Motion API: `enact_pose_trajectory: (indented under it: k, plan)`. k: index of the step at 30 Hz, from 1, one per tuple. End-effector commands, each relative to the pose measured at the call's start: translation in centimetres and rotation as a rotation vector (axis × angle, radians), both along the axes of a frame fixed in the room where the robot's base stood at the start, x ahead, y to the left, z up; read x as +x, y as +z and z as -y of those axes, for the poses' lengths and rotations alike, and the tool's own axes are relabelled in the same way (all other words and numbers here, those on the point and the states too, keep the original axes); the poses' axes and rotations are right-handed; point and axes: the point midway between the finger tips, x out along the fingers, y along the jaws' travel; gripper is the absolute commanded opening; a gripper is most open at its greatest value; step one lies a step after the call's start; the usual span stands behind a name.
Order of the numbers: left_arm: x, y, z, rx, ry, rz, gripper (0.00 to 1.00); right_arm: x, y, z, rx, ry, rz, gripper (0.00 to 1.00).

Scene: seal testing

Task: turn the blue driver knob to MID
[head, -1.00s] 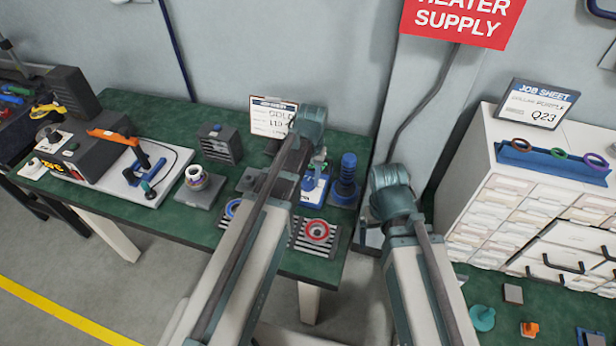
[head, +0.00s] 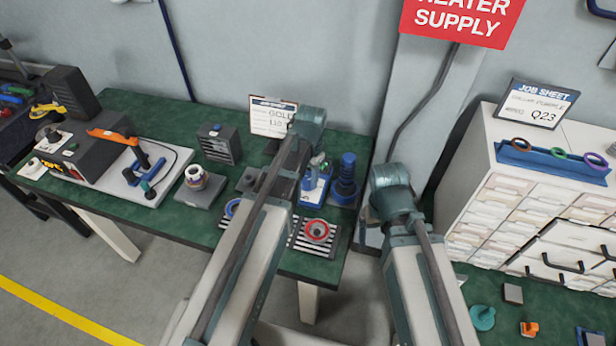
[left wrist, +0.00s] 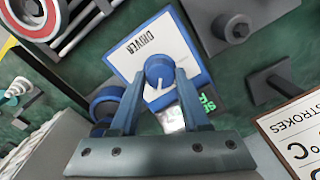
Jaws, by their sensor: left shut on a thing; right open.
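The blue driver knob (left wrist: 159,70) sits on the white face of a blue box marked DRIVER (left wrist: 140,48), in the left wrist view. The lettering is upside down there. My left gripper (left wrist: 158,88) is shut on the knob, one finger on each side. A pale pointer line shows on the knob, toward the gripper's palm. No MID mark is readable; the fingers cover part of the face. In the head view the box (head: 315,190) stands on the green bench, partly behind my left arm, which hides the knob.
A blue-capped dark post (head: 347,175) stands right of the box. A red ring on a striped plate (head: 317,232) lies in front. A job sheet stand (head: 270,120) is behind. The left wrist view also shows a blue round part (left wrist: 104,103) near the left finger.

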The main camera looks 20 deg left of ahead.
Motion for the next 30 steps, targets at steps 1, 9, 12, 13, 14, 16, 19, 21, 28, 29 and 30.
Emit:
enact_pose_trajectory:
  k: [1, 9, 12, 13, 14, 16, 19, 21, 28, 29, 30]
  plan:
    - [-0.03, -0.01, -0.01, 0.000, -0.003, 0.000, 0.00, 0.00, -0.01, 0.00, 0.000, 0.000, 0.000, 0.92]
    - [-0.04, -0.01, -0.01, 0.001, -0.004, -0.001, 0.00, 0.00, -0.01, 0.00, 0.000, 0.000, 0.000, 0.92]
    - [-0.04, -0.01, -0.01, 0.001, -0.003, -0.001, 0.48, 0.00, -0.01, 0.00, 0.000, 0.000, 0.000, 0.92]
    - [-0.03, -0.01, -0.01, 0.001, -0.003, -0.001, 0.53, 0.00, -0.01, 0.00, 0.000, 0.000, 0.000, 0.92]
    - [-0.03, -0.01, -0.01, 0.001, -0.003, -0.001, 0.58, 0.00, -0.01, 0.00, 0.000, 0.000, 0.000, 0.92]
    - [-0.03, -0.01, -0.01, 0.000, -0.003, 0.000, 0.71, 0.00, -0.01, 0.00, 0.000, 0.000, 0.000, 0.92]
    - [-0.02, -0.01, 0.00, 0.000, -0.003, 0.000, 0.76, 0.00, -0.01, 0.00, 0.000, 0.000, 0.000, 0.92]
    - [-0.02, 0.00, 0.00, 0.000, -0.003, 0.000, 0.76, 0.00, 0.00, 0.00, 0.000, 0.000, 0.000, 0.92]
    - [-0.01, 0.19, 0.00, 0.000, -0.003, 0.000, 0.76, 0.00, 0.19, 0.00, 0.000, 0.000, 0.000, 0.92]
    - [-0.02, 0.29, 0.01, 0.000, -0.003, 0.000, 0.76, 0.00, 0.29, 0.00, 0.000, 0.000, 0.000, 0.92]
    - [-0.02, 0.47, 0.01, 0.000, -0.003, 0.000, 0.76, 0.00, 0.46, 0.00, 0.000, 0.000, 0.000, 0.92]
